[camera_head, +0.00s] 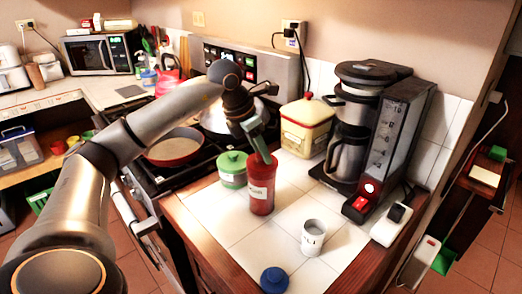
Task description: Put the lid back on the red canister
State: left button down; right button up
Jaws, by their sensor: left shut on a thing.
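The red canister (262,197) with a pale label stands upright on the white tiled counter. My left gripper (263,153) reaches down to its top from above, with its fingers shut on what looks like the red lid. The lid's edge blends with the canister, so I cannot tell whether it is seated or just above the rim. A blue lid (274,280) lies at the counter's front edge. An open white canister (313,238) with dark lettering stands to the right of the red one. My right gripper is not in view.
A green-lidded canister (232,169) stands close left of the red one. A cream container (307,125) and a coffee maker (354,135) stand behind and right. A stove with a red pan (175,147) is at left. The front tiles are mostly free.

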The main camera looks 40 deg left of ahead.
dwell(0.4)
pick_arm(q)
grip_release()
dwell(0.6)
jog(key=shift+r+p, duration=3.3)
jog(key=shift+r, duration=0.25)
jog(key=shift+c, duration=0.2)
grip_shut()
